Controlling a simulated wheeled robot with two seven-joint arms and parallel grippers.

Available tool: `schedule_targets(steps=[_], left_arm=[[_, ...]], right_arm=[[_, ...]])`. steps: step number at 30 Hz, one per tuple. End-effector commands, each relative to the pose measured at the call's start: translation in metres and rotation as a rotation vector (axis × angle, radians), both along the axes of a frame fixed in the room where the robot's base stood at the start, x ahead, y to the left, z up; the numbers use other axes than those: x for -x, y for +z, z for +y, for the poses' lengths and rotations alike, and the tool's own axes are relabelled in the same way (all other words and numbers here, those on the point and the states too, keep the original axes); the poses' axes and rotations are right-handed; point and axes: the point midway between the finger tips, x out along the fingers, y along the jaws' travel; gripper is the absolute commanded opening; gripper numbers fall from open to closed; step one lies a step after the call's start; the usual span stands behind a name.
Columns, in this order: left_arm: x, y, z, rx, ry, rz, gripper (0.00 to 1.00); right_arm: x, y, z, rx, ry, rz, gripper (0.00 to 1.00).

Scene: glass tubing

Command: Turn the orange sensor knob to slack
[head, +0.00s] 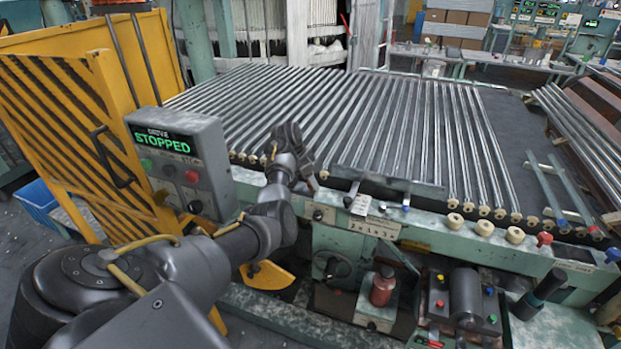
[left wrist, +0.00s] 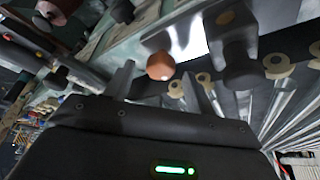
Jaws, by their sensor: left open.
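The orange knob (left wrist: 160,66) is a small round ball in the left wrist view. It appears between and just beyond the two fingertips of my left gripper (left wrist: 162,84), which is open. Whether a finger touches it I cannot tell. In the head view my left gripper (head: 311,178) hangs over the front edge of the tube table, with a small orange-red spot (head: 323,174) beside it that looks like the same knob. The sensor under the knob is mostly hidden. My right gripper is not in view.
A grey control box (head: 182,160) reads "DRIVE STOPPED" at left, before a yellow guard (head: 60,110). Glass tubes (head: 380,120) lie in rows behind the gripper. Small levers with black and blue knobs (head: 405,207) line the green front rail (head: 460,235).

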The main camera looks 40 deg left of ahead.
Motion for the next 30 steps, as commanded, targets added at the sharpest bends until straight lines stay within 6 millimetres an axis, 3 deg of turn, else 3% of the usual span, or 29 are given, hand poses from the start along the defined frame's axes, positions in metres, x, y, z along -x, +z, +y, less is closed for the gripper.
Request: schedule_targets(steps=[13, 23, 30], left_arm=[[-0.0033, -0.0103, -0.0016, 0.000, 0.001, 0.000, 0.54], [-0.0033, -0.0102, -0.0017, -0.001, 0.001, 0.001, 0.11], [-0.0029, -0.0091, -0.0022, -0.001, 0.024, 0.002, 0.11]], right_arm=[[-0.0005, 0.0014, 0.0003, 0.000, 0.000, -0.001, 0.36], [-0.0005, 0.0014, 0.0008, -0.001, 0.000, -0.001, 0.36], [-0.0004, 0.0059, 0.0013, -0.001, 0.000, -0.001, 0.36]])
